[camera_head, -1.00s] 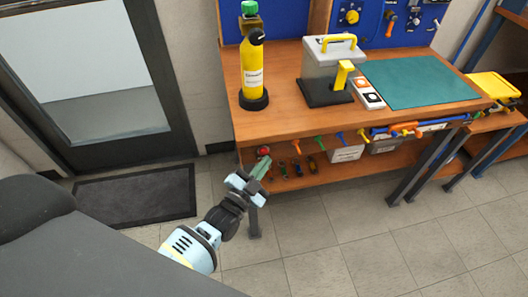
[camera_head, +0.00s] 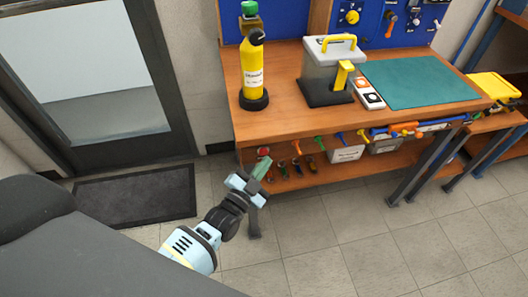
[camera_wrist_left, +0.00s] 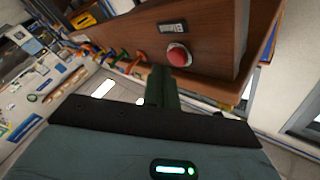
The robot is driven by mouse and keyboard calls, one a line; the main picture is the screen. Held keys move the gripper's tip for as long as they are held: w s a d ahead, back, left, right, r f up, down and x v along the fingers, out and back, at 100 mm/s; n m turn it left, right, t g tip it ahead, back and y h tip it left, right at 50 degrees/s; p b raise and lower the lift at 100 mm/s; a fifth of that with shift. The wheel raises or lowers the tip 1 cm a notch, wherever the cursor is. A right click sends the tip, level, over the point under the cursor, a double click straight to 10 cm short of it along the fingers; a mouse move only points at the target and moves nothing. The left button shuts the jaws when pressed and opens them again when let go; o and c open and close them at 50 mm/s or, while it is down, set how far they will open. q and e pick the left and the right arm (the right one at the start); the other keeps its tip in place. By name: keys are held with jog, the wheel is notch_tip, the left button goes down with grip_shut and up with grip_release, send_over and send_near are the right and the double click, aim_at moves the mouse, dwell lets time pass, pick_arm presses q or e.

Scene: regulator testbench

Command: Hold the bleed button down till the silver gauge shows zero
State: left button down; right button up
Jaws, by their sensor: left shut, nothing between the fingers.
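The red bleed button (camera_wrist_left: 178,54) sits on the brown wooden end of the bench in the left wrist view, beside a small dark label plate (camera_wrist_left: 172,28). In the head view the red button (camera_head: 263,151) shows small at the bench's front left corner. My left gripper (camera_head: 264,166) is shut and empty, its fingers pointing up toward the button. In the left wrist view my left fingertips (camera_wrist_left: 160,70) appear just below and left of the button; I cannot tell whether they touch. I cannot make out the silver gauge. My right gripper is not in view.
A yellow bottle (camera_head: 253,70), a grey box with a yellow handle (camera_head: 332,62) and a green mat (camera_head: 418,80) are on the bench (camera_head: 285,112). Several tools hang under its front edge. A dark floor mat (camera_head: 135,196) lies left; the floor in front is clear.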

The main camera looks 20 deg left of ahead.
pick_arm(q)
jog(key=shift+w+a, duration=0.1)
jog(key=shift+w, duration=0.05)
dwell(0.7)
jog(key=shift+w+a, duration=0.15)
jog(key=shift+w, duration=0.05)
jog(key=shift+w+a, duration=0.3)
jog(key=shift+w, duration=0.1)
dwell(3.1)
dwell(2.7)
jog(key=shift+s+d, duration=0.55)
jog(key=shift+s, duration=0.2)
